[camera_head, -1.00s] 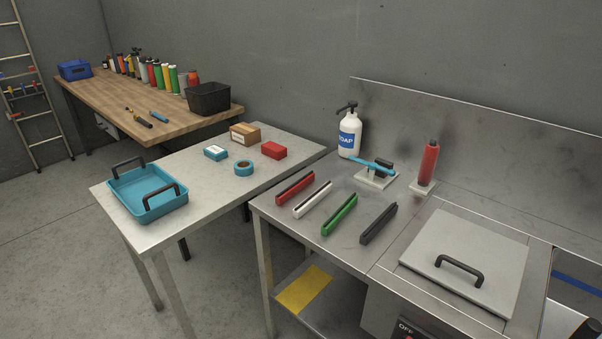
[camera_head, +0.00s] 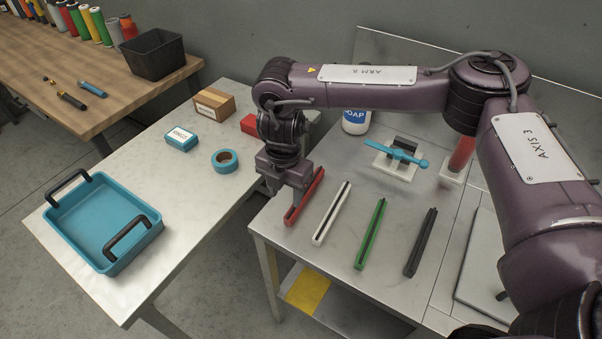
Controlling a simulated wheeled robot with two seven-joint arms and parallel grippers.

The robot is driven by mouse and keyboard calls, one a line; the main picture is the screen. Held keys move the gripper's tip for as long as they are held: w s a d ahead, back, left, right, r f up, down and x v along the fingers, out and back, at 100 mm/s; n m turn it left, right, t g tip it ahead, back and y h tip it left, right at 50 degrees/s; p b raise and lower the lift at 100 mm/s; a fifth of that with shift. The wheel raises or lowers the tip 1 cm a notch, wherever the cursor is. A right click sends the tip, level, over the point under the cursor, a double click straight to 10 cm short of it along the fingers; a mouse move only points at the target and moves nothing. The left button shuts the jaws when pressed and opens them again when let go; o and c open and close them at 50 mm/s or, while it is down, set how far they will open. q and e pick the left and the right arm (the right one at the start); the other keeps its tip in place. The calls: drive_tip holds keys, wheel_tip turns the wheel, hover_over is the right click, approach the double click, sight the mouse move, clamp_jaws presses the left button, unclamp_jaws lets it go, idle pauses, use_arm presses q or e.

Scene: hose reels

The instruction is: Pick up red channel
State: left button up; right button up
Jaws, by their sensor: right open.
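The red channel (camera_head: 306,197) lies on the steel counter, leftmost in a row of channels. My right gripper (camera_head: 284,196) is above its left side, pointing down, with fingers at or very near the channel's near half. The jaws are open; whether they touch the channel cannot be told. The gripper hides part of the channel. My left gripper is not in view.
A white channel (camera_head: 332,214), a green channel (camera_head: 371,233) and a black channel (camera_head: 420,242) lie to the right. A blue tray (camera_head: 104,222) stands on the left table.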

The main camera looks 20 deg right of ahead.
sight(291, 213)
drive_tip(key=shift+s+d, duration=0.15)
drive_tip(key=shift+d, duration=0.15)
drive_tip(key=shift+s+f+p, duration=0.2)
drive_tip(key=shift+f+p, duration=0.15)
drive_tip(key=shift+f, duration=0.25)
drive_tip(key=shift+s+f+p, duration=0.2)
drive_tip(key=shift+f+p, duration=0.1)
drive_tip(key=shift+f, duration=0.3)
drive_tip(key=f, duration=0.1)
drive_tip(key=f+p, duration=0.1)
drive_tip(key=f, duration=0.2)
drive_tip(key=shift+w+d+f, duration=0.2)
drive_tip(key=shift+w+f, duration=0.1)
drive_tip(key=shift+f, duration=0.1)
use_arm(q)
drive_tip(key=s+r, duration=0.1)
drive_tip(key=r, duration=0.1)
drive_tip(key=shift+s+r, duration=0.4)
use_arm(e)
drive_tip(key=c, duration=1)
